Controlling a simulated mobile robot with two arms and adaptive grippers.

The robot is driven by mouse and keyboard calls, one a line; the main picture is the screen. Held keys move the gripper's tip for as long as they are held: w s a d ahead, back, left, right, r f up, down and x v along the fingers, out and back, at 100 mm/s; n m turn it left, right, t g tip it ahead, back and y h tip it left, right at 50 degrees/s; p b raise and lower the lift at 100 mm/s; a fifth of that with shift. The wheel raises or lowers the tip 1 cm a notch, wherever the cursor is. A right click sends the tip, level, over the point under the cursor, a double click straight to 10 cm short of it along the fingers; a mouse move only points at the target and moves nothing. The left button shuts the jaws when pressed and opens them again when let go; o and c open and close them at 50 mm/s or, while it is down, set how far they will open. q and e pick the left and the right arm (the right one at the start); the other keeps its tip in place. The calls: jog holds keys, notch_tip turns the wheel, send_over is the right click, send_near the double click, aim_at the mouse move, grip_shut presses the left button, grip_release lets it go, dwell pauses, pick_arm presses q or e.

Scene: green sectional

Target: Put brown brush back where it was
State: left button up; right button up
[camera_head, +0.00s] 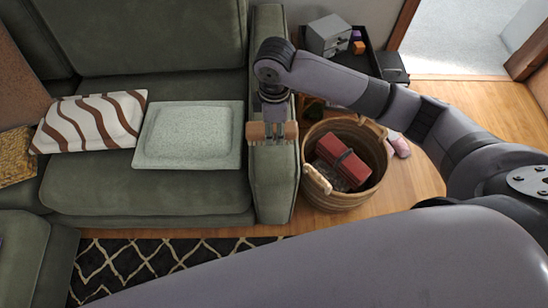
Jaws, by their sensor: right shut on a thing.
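My right gripper (272,128) points down over the armrest of the green sofa. It is shut on the brown brush (257,132), a small light-brown block that shows on both sides of the fingers. The brush is at the armrest (272,185); I cannot tell whether it touches the top. My left gripper is not in view.
A wicker basket (378,175) with a red item (340,158) stands on the floor right of the armrest. A grey tray-like cushion (190,135) and a striped pillow (92,120) lie on the sofa. A dark side table with a grey box (328,36) stands behind.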

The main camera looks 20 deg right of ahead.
notch_tip(320, 180, down, 15)
jog(key=shift+r+b, duration=0.15)
jog(key=shift+b, duration=0.15)
jog(key=shift+f, duration=0.2)
jog(key=o, duration=1)
notch_tip(320, 180, up, 12)
jog(key=shift+r+p, duration=0.2)
jog(key=shift+p, duration=0.15)
